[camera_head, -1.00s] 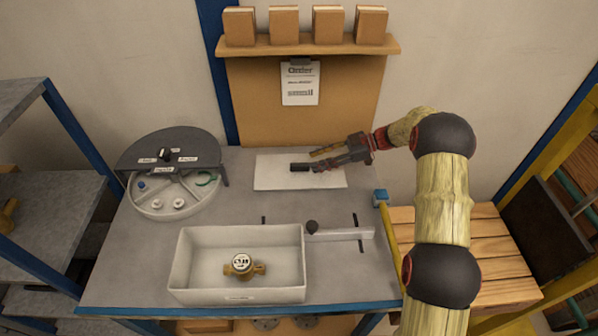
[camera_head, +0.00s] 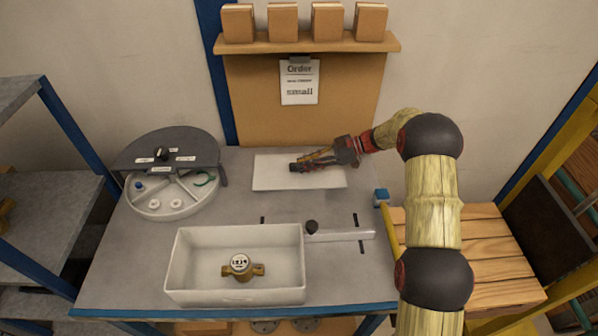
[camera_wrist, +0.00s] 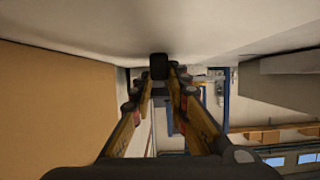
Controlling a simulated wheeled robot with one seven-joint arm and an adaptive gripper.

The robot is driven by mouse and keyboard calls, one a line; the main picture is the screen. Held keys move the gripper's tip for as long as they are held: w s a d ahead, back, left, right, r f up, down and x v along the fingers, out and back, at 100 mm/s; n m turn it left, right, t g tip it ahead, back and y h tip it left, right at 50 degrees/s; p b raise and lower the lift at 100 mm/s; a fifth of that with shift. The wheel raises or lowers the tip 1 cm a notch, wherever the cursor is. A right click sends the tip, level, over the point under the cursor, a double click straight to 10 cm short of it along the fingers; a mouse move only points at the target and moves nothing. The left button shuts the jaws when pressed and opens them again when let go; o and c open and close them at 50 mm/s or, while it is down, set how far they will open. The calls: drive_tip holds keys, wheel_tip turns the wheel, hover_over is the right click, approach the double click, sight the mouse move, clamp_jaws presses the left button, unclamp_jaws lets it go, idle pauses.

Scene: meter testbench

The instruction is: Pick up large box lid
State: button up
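The large box lid (camera_head: 268,174) is a flat white rectangular panel lying at the back of the grey table, with a dark knob on top. My gripper (camera_head: 302,164) reaches in from the right, low over the lid, with its fingertips at the knob. In the wrist view the black knob (camera_wrist: 158,67) stands between the tips of my gripper (camera_wrist: 160,80). Both fingers slant inward and appear to touch its sides, so the gripper looks shut on it. The fingers partly hide the knob in the head view.
An open white box (camera_head: 180,270) holding a brass meter (camera_head: 240,267) stands at the front. A round sectioned tray (camera_head: 165,208) with a dark half cover is at left. A small grey fixture (camera_head: 340,235) lies right of the box. A shelf (camera_head: 320,47) with boxes hangs behind.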

clamp_jaws()
drive_tip(key=shift+r, duration=0.1)
